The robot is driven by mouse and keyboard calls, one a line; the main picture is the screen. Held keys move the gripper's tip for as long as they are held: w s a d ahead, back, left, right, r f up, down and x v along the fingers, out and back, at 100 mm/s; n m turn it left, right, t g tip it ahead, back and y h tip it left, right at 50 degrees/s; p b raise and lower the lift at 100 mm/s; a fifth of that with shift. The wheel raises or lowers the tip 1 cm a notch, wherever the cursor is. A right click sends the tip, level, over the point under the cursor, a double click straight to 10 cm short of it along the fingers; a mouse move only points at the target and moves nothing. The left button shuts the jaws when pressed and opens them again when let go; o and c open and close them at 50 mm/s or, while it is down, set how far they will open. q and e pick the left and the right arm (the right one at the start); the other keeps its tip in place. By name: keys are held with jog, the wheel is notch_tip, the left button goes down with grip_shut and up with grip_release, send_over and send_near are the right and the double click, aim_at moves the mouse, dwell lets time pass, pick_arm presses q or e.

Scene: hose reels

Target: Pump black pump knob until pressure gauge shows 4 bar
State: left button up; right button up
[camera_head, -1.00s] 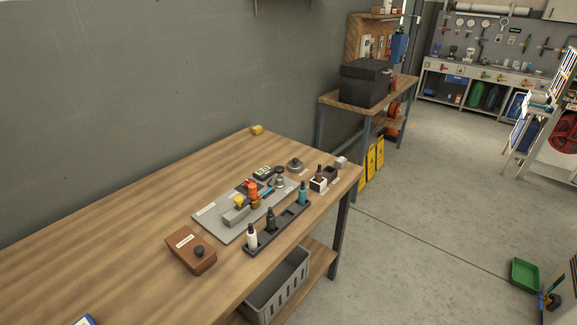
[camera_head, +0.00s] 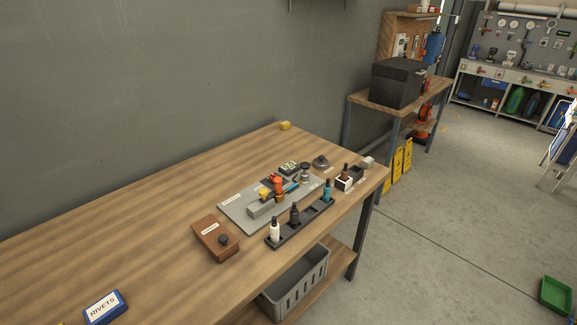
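I cannot tell for certain which thing is the pump knob. A small round black knob (camera_head: 223,239) stands on a brown box (camera_head: 207,229) with a white label, on the near wooden table. A dark round piece with a raised centre (camera_head: 321,161) sits at the back right of that table. No pressure gauge with a readable value shows. Small round gauge-like dials (camera_head: 502,22) hang on the grey pegboard at the far right, too small to read. Neither of my grippers is in view.
The wooden table (camera_head: 150,215) holds a grey plate (camera_head: 235,212) with small parts, a black rack (camera_head: 311,221) with bottles, and a blue RIVETS box (camera_head: 105,307). A grey crate (camera_head: 299,284) sits below. A black box (camera_head: 398,82) stands on a farther bench. Floor at right is mostly clear.

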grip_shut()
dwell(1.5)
